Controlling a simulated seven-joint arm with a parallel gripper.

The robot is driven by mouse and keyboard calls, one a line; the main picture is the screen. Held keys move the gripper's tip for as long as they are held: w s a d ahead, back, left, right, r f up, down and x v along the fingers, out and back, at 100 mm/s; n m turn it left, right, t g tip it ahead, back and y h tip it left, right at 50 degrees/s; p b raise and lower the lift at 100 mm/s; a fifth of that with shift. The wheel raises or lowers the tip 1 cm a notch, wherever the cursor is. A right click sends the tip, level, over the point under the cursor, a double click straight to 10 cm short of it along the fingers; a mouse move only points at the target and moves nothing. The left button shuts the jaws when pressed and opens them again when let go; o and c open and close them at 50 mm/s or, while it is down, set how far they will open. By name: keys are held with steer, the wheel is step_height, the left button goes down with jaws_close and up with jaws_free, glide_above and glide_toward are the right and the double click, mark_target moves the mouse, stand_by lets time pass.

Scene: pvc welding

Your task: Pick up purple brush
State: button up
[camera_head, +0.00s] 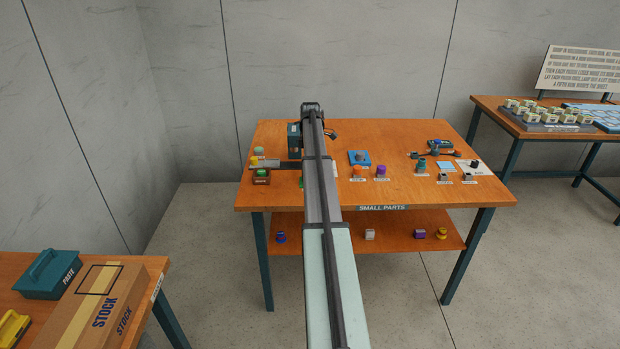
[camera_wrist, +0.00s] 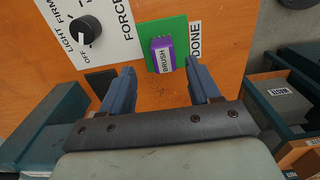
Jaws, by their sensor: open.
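The purple brush (camera_wrist: 164,56), marked BRUSH, sits on a green pad (camera_wrist: 180,28) on the orange tabletop in the wrist view. My gripper (camera_wrist: 160,72) is open and empty of any grip. Its two blue fingers are spread, with the brush showing just beyond and between their tips. I cannot tell the exact height gap. In the head view my arm reaches over the small-parts table, and the gripper's fingers cannot be made out. A purple-topped part (camera_head: 381,170) stands on that table; I cannot tell whether it is the brush.
A white panel with a black dial (camera_wrist: 84,30) lies left of the pad, and a DONE label (camera_wrist: 196,38) right of it. Teal boxes, one marked WASTE (camera_wrist: 278,91), stand at lower right. The table (camera_head: 420,196) holds several small parts and a blue pad (camera_head: 359,158).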

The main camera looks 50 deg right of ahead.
steer(key=shift+s+a+f, duration=0.1)
steer(key=shift+f, duration=1.2)
steer(key=shift+s+a+f, duration=0.1)
steer(key=shift+f, duration=1.15)
steer(key=shift+c, duration=0.3)
steer(key=c, duration=1)
step_height(320, 180, up, 10)
steer(key=shift+r, duration=0.1)
